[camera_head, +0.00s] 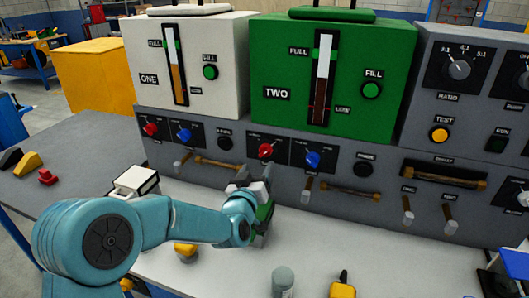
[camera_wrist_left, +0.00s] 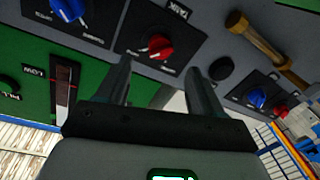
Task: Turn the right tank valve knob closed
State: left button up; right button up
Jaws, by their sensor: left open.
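The red valve knob (camera_head: 265,150) sits on the grey panel below the green tank TWO (camera_head: 275,40). My left gripper (camera_head: 255,180) is in front of the panel, just below this knob. In the left wrist view, the red knob (camera_wrist_left: 160,47) shows just beyond and between the fingertips of my open left gripper (camera_wrist_left: 158,68), with nothing between them. The fingers look apart from the knob. A blue knob (camera_head: 313,159) sits to its right in the head view. My right gripper is in neither view.
The white tank ONE (camera_head: 195,100) has its own red knob (camera_head: 150,130) and blue knob (camera_head: 184,134) below. Wooden handles (camera_head: 350,191) and small levers stick out from the panel. A grey cylinder (camera_head: 283,283) and a yellow object (camera_head: 343,288) stand on the pale bench.

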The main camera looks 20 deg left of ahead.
aim_at(264, 155)
pick_arm(q)
jog(key=w, duration=0.5)
jog(key=w+p, duration=0.1)
jog(key=w, duration=0.1)
jog(key=shift+w+a, duration=0.25)
jog(key=shift+w, duration=0.15)
jog(key=c, duration=1)
